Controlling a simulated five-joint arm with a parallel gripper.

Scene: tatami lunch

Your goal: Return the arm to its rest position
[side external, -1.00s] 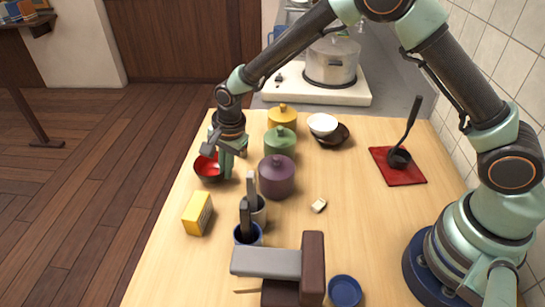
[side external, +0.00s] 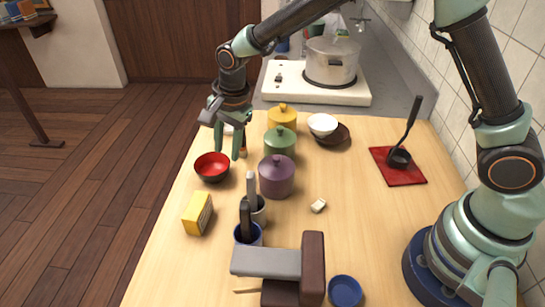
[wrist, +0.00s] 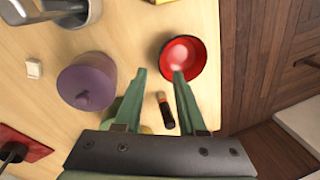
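My gripper (side external: 228,152) is raised above the table, behind the red bowl (side external: 211,167) in the side view. Its two green fingers point down and stand apart with nothing between them. In the wrist view my gripper (wrist: 159,76) also shows its fingers spread. There, the red bowl (wrist: 183,60) appears near the right fingertip, below it on the table. My arm is bent, with the forearm reaching out over the far part of the table.
Purple (side external: 276,177), green (side external: 280,143) and yellow (side external: 283,119) lidded pots stand right of my gripper. A small dark bottle with an orange band (wrist: 165,109) lies near my fingers. A yellow box (side external: 197,213) sits at the left edge. A stockpot (side external: 332,63) stands behind.

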